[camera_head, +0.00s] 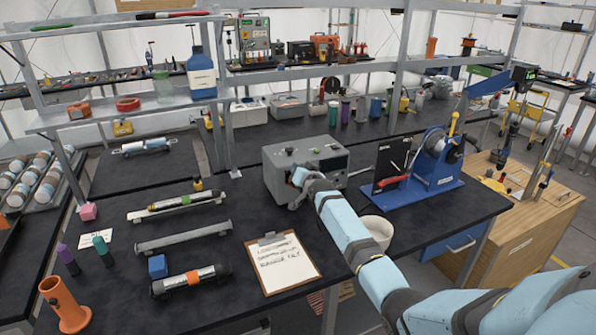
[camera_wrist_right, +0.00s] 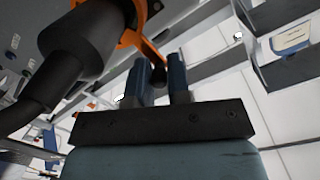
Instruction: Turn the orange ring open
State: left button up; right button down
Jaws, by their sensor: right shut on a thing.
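The orange ring (camera_wrist_right: 132,38) shows in the right wrist view, around the end of a thick black connector (camera_wrist_right: 85,42). An orange arm runs from it to a small dark knob (camera_wrist_right: 158,76). My right gripper (camera_wrist_right: 159,80) has its two fingers on either side of this knob and is shut on it. In the head view my right arm reaches to the left front of a grey box (camera_head: 322,163) on the bench. My right gripper (camera_head: 297,180) is there, and the ring cannot be made out. My left gripper is not in view.
A blue stand with a reel (camera_head: 435,150) and a white pot (camera_head: 376,230) stand close to my right arm. A shelf post (camera_head: 226,125) rises left of the box.

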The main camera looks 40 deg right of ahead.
jog(key=shift+d+r, duration=0.1)
jog(key=shift+r, duration=0.25)
jog(key=c, duration=1.1)
grip_release()
jog(key=shift+w+f, duration=0.1)
jog(key=shift+f, duration=0.25)
jog(key=v, duration=1.3)
jog(key=shift+s+r+b, duration=0.15)
jog(key=shift+s+b, duration=0.2)
jog(key=shift+b, duration=0.05)
jog(key=s+a+f+n+g+y+p, duration=0.25)
jog(key=s+a+f+n, duration=0.25)
jog(key=s+a+f, duration=0.6)
jog(key=s+a+f+n+g+y+p, duration=0.1)
jog(key=s+a+f+n+g+y, duration=0.2)
jog(key=s+a+f, duration=0.7)
jog(key=s+a+r+n+y, duration=0.1)
jog(key=s+a+n, duration=0.2)
jog(key=s+a, duration=0.9)
jog(key=shift+s+a+p, duration=0.3)
jog(key=shift+s, duration=0.4)
